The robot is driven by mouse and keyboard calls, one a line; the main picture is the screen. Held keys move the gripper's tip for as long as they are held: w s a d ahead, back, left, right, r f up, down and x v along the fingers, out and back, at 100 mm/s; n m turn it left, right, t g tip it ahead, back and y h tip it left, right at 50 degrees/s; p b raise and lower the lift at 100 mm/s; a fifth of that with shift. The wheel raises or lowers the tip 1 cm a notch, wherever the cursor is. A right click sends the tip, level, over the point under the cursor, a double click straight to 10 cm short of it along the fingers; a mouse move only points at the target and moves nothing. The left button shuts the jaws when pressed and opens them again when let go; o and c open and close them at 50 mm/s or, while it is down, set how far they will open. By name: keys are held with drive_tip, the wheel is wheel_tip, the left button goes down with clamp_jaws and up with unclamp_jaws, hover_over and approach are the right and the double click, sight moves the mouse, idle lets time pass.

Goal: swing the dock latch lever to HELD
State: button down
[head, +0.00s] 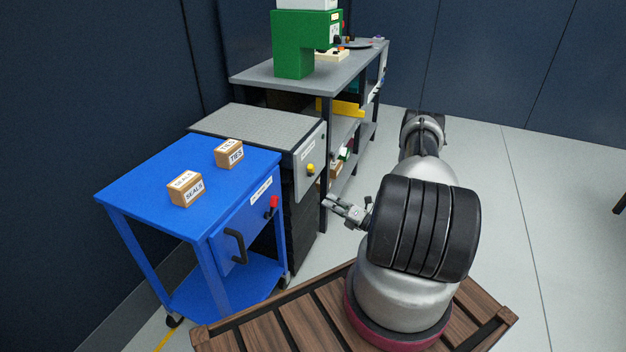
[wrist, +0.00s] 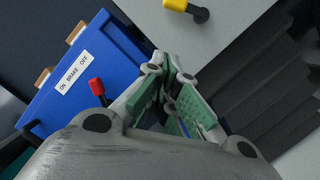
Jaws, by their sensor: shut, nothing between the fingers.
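The lever with a yellow knob (head: 310,168) sits on the pale grey side panel of the grey-topped lift, below a small label too small to read. In the wrist view the yellow knob (wrist: 176,5) shows at the top edge, with a black pivot at its right. I take this as the dock latch lever. My gripper (head: 330,201) is shut and empty, below and right of the knob in the head view, apart from it. In the wrist view my gripper's fingers (wrist: 168,62) come together below the knob.
A blue cart (head: 142,172) stands against the lift, with two labelled boxes, a black handle and a red lever (head: 273,202). Its label in the wrist view reads ON BRAKE OFF (wrist: 74,74). A grey bench (head: 345,68) with a green machine is behind. Open floor lies right.

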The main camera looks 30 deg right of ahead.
sight(311, 171)
idle(0.3)
drive_tip(key=x, duration=0.9)
drive_tip(key=shift+w+a, duration=0.2)
drive_tip(key=shift+w, duration=0.15)
drive_tip(key=shift+w+d+r, duration=0.7)
drive_tip(key=shift+d, duration=0.25)
drive_tip(key=shift+w+d+r, duration=0.35)
drive_tip(key=shift+w+d, duration=0.05)
drive_tip(key=shift+w, duration=0.1)
